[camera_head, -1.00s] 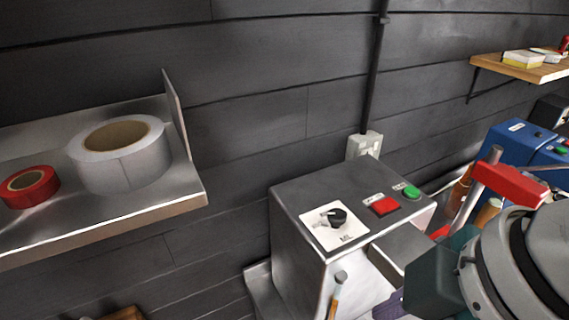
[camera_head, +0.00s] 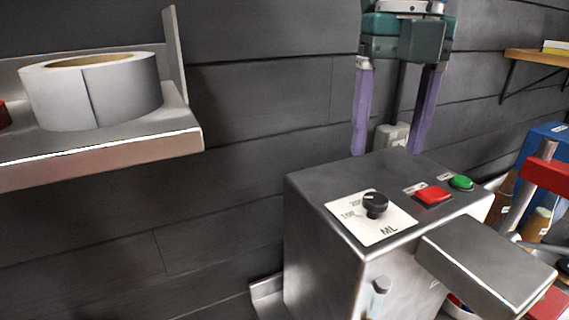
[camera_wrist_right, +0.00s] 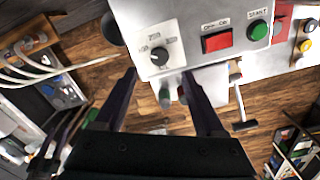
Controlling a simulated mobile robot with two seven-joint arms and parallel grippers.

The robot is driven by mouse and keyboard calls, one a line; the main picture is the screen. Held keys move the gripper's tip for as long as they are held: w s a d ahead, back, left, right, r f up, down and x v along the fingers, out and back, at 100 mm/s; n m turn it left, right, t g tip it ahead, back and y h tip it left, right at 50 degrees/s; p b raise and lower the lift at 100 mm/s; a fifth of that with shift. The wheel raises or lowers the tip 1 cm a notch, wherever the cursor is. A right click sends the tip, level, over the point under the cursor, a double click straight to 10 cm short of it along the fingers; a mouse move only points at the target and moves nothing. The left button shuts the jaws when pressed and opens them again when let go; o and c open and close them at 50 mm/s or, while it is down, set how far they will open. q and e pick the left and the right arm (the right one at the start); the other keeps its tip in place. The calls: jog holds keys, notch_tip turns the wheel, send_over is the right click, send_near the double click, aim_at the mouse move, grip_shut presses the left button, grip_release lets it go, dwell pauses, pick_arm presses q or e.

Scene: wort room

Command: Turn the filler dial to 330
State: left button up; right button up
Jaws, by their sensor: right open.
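The filler (camera_head: 340,260) is a grey metal box with a white dial plate (camera_head: 345,207) marked ML. The black filler dial (camera_head: 376,204) stands on this plate; numbers around it are partly hidden, and its exact setting is too small to read. The dial also shows in the right wrist view (camera_wrist_right: 159,56), just beyond the fingertips. My right gripper (camera_head: 387,152) hangs at the back of the filler, purple fingers pointing down, open and empty, apart from the dial. In the right wrist view its dark fingers (camera_wrist_right: 160,75) are spread wide. My left gripper is out of view.
A red button (camera_head: 434,195) and a green button (camera_head: 462,182) sit right of the dial. A metal shelf (camera_head: 150,148) with a tape roll (camera_head: 95,92) projects at the left. A wall socket (camera_head: 392,137) is behind the filler. A blue machine (camera_head: 548,150) stands at the right.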

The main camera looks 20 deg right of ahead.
aim_at(376, 198)
notch_tip(376, 198, down, 7)
jog(key=shift+r+p, duration=0.1)
jog(key=shift+p, duration=0.95)
jog(key=shift+f, duration=0.45)
grip_shut()
